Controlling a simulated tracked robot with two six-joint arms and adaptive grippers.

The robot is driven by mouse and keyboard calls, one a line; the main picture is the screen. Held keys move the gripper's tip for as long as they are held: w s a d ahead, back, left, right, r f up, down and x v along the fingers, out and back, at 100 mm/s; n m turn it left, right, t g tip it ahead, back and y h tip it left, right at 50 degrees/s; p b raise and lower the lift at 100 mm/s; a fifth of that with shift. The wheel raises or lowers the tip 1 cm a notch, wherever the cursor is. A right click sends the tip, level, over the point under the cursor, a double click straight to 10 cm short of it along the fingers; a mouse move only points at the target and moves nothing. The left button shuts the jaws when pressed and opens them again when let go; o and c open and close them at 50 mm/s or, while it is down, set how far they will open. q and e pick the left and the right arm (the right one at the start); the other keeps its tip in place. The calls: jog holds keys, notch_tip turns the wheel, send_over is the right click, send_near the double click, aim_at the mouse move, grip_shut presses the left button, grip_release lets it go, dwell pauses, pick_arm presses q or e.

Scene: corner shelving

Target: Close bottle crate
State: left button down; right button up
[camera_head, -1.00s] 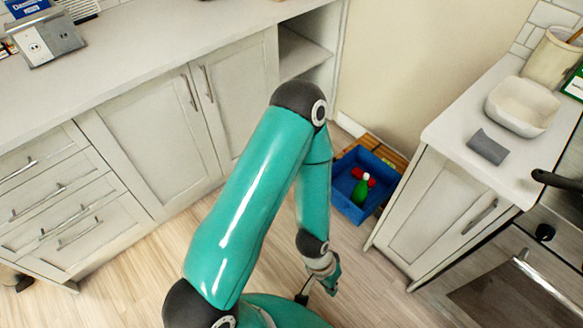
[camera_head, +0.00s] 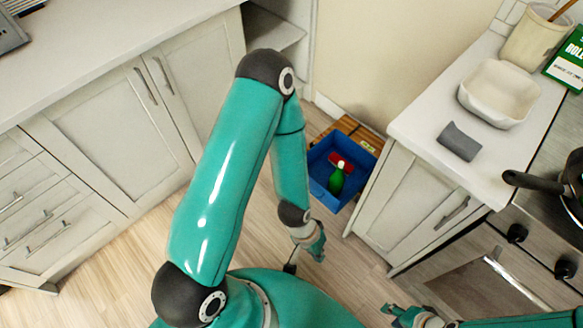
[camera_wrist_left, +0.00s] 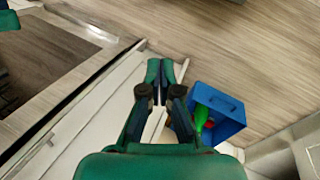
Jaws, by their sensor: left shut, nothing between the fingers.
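The blue bottle crate (camera_head: 322,178) stands on the floor in the corner, open at the top. A green bottle (camera_head: 336,181) and a red item (camera_head: 341,162) show inside it. The crate (camera_wrist_left: 232,104) also shows in the left wrist view, right of my fingers, with the green bottle (camera_wrist_left: 201,117) near its left side. My left gripper (camera_head: 318,252) is low in front of the crate, shut, empty and apart from it. Its fingers (camera_wrist_left: 160,72) point away from the wrist camera. My right gripper (camera_head: 386,309) shows at the bottom; its finger opening is unclear.
A wooden slatted piece (camera_head: 357,132) lies behind the crate against the wall. A white cabinet (camera_head: 412,205) stands close on the crate's right, with an oven (camera_head: 490,275) beyond it. Cabinets (camera_head: 115,140) line the left. Wooden floor (camera_head: 235,205) is clear between them.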

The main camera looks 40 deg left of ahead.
pick_arm(q)
jog(key=w+a+f+n+t+b, duration=0.1)
jog(key=w+a+f+n+b, duration=0.3)
jog(key=a+f+n+b, duration=0.3)
jog(key=w+a+f+n+h+b, duration=0.1)
jog(key=w+a+f+n+b, duration=0.2)
jog(key=a+f+n+b, duration=0.35)
jog(key=w+a+f+n+t+b, duration=0.1)
jog(key=w+a+f+n+b, duration=0.35)
jog(key=f+n, duration=0.4)
jog(key=w+a+f+n+t+y+b, duration=0.2)
jog(key=w+a+f+n+t+b, duration=0.15)
jog(key=a+n, duration=0.45)
jog(key=w+a+f+n+t+y+b, duration=0.25)
jog(key=w+a+t+b, duration=0.2)
jog(key=a, duration=0.85)
jog(key=w+d+f+g+b, duration=0.1)
jog(key=w+f+b, duration=0.3)
jog(key=w, duration=0.8)
jog(key=shift+d+f, duration=0.15)
jog(key=shift+f, duration=0.6)
jog(key=shift+n, duration=0.25)
